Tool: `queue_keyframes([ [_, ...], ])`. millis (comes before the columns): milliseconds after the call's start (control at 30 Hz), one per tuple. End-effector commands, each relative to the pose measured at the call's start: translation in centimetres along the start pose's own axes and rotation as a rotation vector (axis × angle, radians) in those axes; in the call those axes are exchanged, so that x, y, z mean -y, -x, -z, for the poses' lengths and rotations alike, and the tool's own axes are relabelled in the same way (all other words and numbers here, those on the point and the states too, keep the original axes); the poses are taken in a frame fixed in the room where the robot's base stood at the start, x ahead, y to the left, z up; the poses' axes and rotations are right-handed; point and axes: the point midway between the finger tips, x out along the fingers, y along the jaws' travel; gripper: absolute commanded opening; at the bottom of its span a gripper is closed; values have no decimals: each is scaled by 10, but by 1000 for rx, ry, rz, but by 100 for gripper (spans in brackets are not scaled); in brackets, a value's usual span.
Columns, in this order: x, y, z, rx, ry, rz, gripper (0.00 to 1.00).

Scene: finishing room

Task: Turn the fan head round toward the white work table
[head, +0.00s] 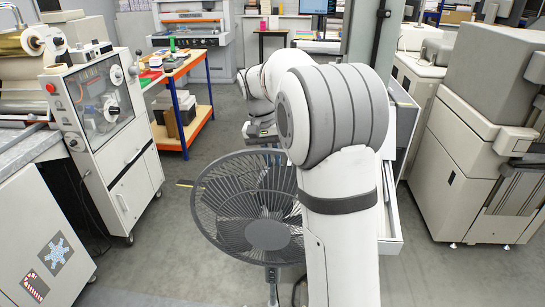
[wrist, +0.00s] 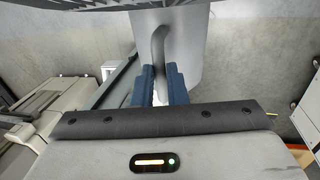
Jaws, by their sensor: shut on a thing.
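The dark grey fan head (head: 265,233) stands on a thin pole in front of me in the head view. Its round wire cage faces toward me and tilts upward. My arm covers its right edge. In the wrist view, part of the cage (wrist: 70,7) crosses the top edge. A curved grey handle (wrist: 158,45) stands out from the grey housing. My gripper (wrist: 161,75) has its blue fingers shut on this handle. In the head view, the gripper body is behind the top of the cage and its fingers are hidden. I cannot tell which surface is the white work table.
A white cabinet machine (head: 113,120) stands on wheels at left. A blue-and-orange cart (head: 190,65) is behind it. Large beige machines (head: 480,150) fill the right. Grey floor (head: 185,215) is open left of the fan. A white-edged frame (head: 393,205) stands close behind my arm.

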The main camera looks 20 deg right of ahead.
Motion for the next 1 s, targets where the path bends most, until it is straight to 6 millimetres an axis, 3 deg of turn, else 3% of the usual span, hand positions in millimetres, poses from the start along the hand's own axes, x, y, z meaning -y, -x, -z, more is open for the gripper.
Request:
queue_keyframes([
  [333, -1, 0, 0, 1, -8, 1, 0],
  [367, -1, 0, 0, 1, -8, 1, 14],
  [600, -1, 0, 0, 1, -7, 1, 34],
  [867, -1, 1, 1, 1, -6, 1, 34],
  [1000, -1, 16, 1, -2, -6, 2, 34],
])
